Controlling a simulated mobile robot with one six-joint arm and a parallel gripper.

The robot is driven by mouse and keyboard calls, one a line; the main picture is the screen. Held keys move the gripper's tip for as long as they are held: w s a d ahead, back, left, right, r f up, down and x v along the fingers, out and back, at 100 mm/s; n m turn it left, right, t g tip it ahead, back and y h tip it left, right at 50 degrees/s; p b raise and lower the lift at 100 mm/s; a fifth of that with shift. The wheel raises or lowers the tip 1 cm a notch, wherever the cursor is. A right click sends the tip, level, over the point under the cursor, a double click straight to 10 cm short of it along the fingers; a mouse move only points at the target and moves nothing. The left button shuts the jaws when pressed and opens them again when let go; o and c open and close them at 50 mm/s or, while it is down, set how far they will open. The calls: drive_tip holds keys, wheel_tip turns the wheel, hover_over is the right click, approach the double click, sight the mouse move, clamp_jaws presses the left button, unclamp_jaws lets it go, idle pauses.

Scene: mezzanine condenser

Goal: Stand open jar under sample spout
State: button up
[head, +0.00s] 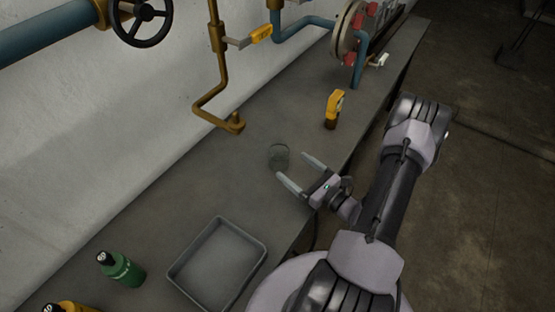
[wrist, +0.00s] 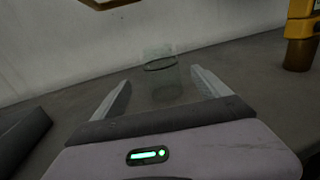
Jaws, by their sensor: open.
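A clear open jar (head: 278,155) stands upright on the grey bench, below and to the right of the spout in the head view. It also shows faintly in the wrist view (wrist: 160,72), ahead of and between my fingers. My gripper (head: 302,172) is open and empty, its fingertips just short of the jar or beside its near side; I cannot tell exactly.
Bench left of the jar is clear.

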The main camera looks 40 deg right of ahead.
sight(273, 149)
drive_tip(key=w+b, duration=0.1)
drive_tip(key=w, duration=0.2)
drive_tip(key=w+a+b, duration=0.1)
drive_tip(key=w, duration=0.6)
drive_tip(key=shift+w+a+b, duration=0.15)
drive_tip(key=shift+w+b, duration=0.1)
drive_tip(key=shift+b, duration=0.15)
drive_tip(key=shift+r, duration=0.1)
drive_tip(key=c, duration=1.8)
